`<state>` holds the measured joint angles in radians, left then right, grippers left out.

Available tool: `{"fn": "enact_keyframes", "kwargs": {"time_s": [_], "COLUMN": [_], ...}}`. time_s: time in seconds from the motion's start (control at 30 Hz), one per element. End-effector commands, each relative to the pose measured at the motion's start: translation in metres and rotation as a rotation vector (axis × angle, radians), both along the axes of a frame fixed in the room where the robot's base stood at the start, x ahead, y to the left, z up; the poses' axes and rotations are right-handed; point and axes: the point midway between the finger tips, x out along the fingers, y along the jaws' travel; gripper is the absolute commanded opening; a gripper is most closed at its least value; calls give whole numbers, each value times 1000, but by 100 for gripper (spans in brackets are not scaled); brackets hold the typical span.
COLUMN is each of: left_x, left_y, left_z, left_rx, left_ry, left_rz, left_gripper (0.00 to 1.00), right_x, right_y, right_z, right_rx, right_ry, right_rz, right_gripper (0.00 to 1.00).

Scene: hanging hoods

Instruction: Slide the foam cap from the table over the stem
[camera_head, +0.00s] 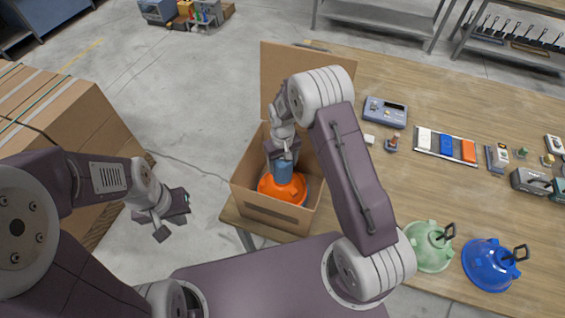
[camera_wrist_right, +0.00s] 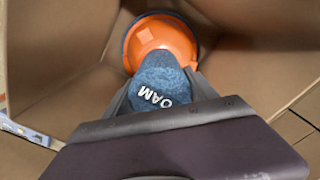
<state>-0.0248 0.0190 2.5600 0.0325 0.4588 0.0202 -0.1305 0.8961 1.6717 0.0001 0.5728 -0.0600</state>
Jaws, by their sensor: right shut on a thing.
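The blue foam cap (camera_head: 284,171), marked FOAM, is upright over the middle of an orange hood (camera_head: 296,191) inside an open cardboard box. My right gripper (camera_head: 281,155) is shut on the cap from above. The cap also shows between the fingers in the right wrist view (camera_wrist_right: 160,84), with the orange hood (camera_wrist_right: 163,40) right behind it. The hood's stem is hidden by the cap and gripper, so I cannot tell how far the cap is over it. My left gripper (camera_head: 176,216) is open and empty, over the floor left of the box.
The box (camera_head: 268,207) has raised flaps and walls close around my right gripper. A green hood (camera_head: 429,256) and a blue hood (camera_head: 486,266) with black handles stand on the wooden table (camera_head: 400,185). A meter (camera_head: 385,112) and a tray of coloured blocks (camera_head: 423,140) lie farther back.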

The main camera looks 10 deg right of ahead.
Motion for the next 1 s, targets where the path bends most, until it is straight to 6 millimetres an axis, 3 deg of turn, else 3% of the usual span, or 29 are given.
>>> {"fn": "enact_keyframes", "kwargs": {"time_s": [0.23, 0.27, 0.33, 0.57, 0.6, 0.63, 1.0], "left_x": [0, 0, 0, 0, 0, 0, 0], "left_y": [0, 0, 0, 0, 0, 0, 0], "left_z": [-1, -1, -1, -1, -1, -1, 8], "left_rx": [0, 0, 0, 0, 0, 0, 0], "left_ry": [0, 0, 0, 0, 0, 0, 0], "left_rz": [0, 0, 0, 0, 0, 0, 0], "left_gripper": [0, 0, 0, 0, 0, 0, 0], "right_x": [0, 0, 0, 0, 0, 0, 0], "right_y": [0, 0, 0, 0, 0, 0, 0], "right_z": [-2, -2, -1, -2, -2, -2, 9], "right_rx": [0, 0, 0, 0, 0, 0, 0], "right_ry": [0, 0, 0, 0, 0, 0, 0], "right_rz": [0, 0, 0, 0, 0, 0, 0], "right_gripper": [50, 74, 91, 91, 100, 100, 100]}}
